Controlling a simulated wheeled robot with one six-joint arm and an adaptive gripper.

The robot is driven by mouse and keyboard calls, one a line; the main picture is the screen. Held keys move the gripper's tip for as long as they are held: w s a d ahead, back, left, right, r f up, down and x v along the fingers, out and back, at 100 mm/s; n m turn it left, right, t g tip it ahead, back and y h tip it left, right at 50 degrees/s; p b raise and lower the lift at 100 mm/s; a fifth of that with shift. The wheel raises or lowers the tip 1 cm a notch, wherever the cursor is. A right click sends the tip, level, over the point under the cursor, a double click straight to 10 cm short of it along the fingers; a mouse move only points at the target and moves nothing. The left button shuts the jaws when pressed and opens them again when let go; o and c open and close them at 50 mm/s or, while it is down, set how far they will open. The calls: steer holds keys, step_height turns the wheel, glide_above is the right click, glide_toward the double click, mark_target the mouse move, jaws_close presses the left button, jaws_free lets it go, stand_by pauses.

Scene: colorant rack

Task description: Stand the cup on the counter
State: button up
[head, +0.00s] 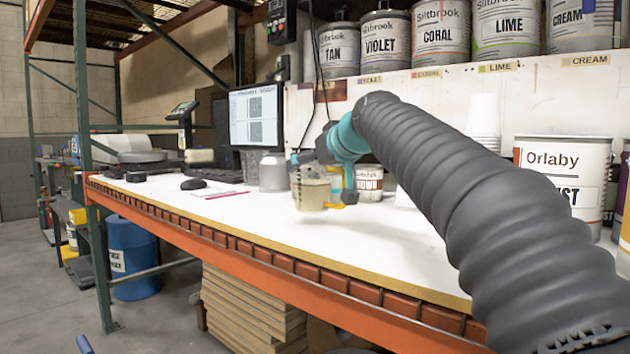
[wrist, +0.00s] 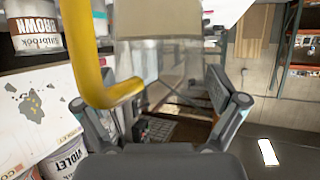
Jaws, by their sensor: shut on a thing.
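The cup (head: 311,188) is clear, with measuring marks on its side and a pale, cream-coloured content. My gripper (head: 325,180) is shut on it and holds it about upright above the white counter (head: 250,208), near the counter's middle. A faint shadow lies on the counter below and right of it. In the wrist view the clear cup (wrist: 155,68) fills the space between the fingers of my gripper (wrist: 172,100). A yellow bar crosses the left of that view.
A grey metal container (head: 272,172), a monitor (head: 255,117) and a mouse (head: 194,184) stand behind and left. A small Slitbrook tub (head: 369,184) is behind the gripper. Stacked white cups (head: 484,125) and an Orlaby can (head: 561,170) stand right. The front counter strip is clear.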

mark_target(321, 175)
steer(key=shift+f, duration=1.3)
steer(key=shift+f+b, duration=0.15)
steer(key=shift+b, duration=0.2)
steer(key=o, duration=1.2)
steer(key=shift+c, duration=0.2)
steer(key=shift+r, duration=0.2)
steer(key=v, duration=1.2)
